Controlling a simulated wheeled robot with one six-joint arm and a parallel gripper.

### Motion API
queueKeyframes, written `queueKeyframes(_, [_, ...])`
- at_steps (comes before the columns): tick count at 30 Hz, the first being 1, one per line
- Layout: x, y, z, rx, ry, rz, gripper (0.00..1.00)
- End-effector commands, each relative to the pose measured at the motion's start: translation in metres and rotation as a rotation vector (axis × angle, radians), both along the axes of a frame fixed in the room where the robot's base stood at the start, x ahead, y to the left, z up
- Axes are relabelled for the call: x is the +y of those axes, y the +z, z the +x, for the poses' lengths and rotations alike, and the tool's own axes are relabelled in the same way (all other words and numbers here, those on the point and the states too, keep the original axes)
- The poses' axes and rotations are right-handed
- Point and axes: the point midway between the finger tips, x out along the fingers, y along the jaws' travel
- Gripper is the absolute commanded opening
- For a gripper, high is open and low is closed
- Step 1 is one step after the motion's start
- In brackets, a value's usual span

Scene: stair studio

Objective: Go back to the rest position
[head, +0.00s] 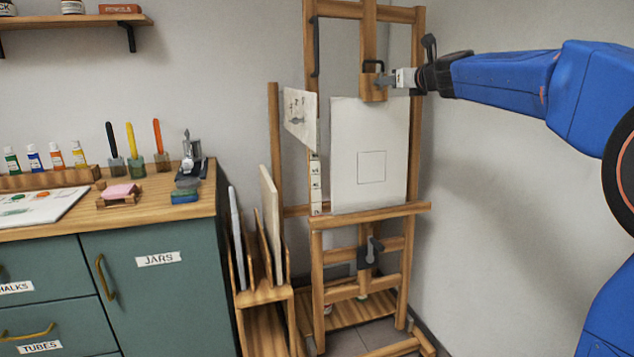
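My blue arm reaches in from the right. My gripper (390,81) is at the easel's upper wooden clamp block (373,89), level with it and at its right side. The fingers are small here, and I cannot tell whether they are open, shut or touching the block or its dark fitting. The wooden easel (419,140) stands in the corner. A white canvas (368,125) with a small drawn square stands upright on its ledge (370,215), its top edge just under the block.
A dark lever (430,47) sticks up at the easel's upper right, close above my wrist. A sketch sheet (300,118) hangs left of the canvas. A rack (262,295) with boards and a green cabinet (160,300) stand left. The right wall is bare.

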Motion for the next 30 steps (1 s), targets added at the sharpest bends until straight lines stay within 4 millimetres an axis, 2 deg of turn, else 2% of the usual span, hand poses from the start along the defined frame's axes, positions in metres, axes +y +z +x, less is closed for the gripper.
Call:
queueKeyframes(6, [-0.004, 0.002, -0.013, -0.001, 0.0, 0.0, 0.25])
queueKeyframes(17, [-0.005, 0.001, -0.016, -0.001, 0.002, -0.007, 0.25])
queueKeyframes(20, [-0.002, -0.004, -0.028, -0.005, 0.017, -0.07, 0.25])
queueKeyframes(23, [0.005, -0.019, -0.055, -0.012, 0.059, -0.221, 0.25])
queueKeyframes(26, [0.012, -0.044, -0.094, -0.023, 0.128, -0.441, 0.25])
queueKeyframes(30, [0.02, -0.089, -0.155, -0.043, 0.251, -0.771, 0.25])
